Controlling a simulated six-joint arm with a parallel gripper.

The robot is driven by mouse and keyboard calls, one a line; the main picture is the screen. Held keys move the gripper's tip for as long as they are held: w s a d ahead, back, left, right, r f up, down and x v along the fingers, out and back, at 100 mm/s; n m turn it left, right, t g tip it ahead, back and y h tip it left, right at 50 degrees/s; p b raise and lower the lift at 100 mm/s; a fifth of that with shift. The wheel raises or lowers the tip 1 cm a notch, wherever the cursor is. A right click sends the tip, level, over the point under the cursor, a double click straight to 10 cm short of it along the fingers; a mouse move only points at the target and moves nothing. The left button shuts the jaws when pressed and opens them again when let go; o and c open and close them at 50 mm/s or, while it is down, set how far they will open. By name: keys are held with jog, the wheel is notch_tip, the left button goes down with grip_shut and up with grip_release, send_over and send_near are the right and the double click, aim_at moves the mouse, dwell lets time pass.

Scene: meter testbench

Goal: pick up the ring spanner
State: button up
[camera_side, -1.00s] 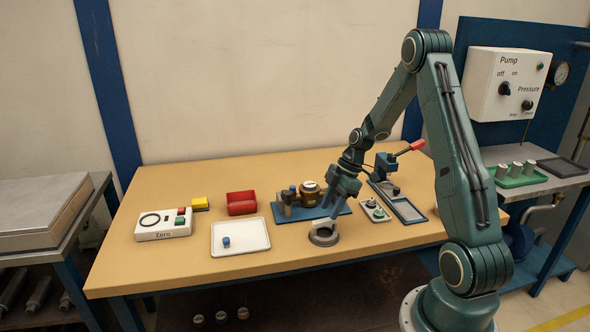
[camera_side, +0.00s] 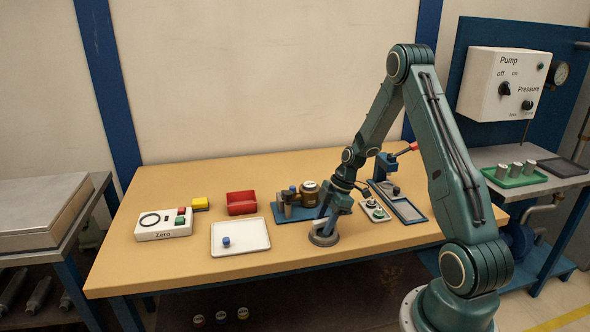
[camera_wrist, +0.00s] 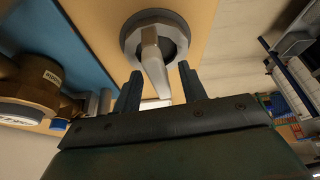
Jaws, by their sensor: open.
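A light grey metal bar, which I take to be the ring spanner (camera_wrist: 153,62), rises from a round dark grey base (camera_wrist: 132,38) in the wrist view. Its upper part runs between the two blue fingers of my gripper (camera_wrist: 159,76). The gripper is open, with one finger on each side of the bar; I cannot tell whether either touches it. In the side view my gripper (camera_side: 327,221) is low over the round base (camera_side: 323,240), near the table's front edge, and mostly hides the bar.
Behind my gripper is a blue plate (camera_side: 283,219) with a brass meter (camera_side: 310,192). A white tray (camera_side: 240,249) with a blue knob is on the left. Table between tray and base is clear.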

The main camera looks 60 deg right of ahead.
aim_at(325, 219)
jog(key=shift+c, duration=0.4)
grip_shut()
jog(key=shift+r, duration=0.1)
notch_tip(325, 219, up, 20)
dwell(0.8)
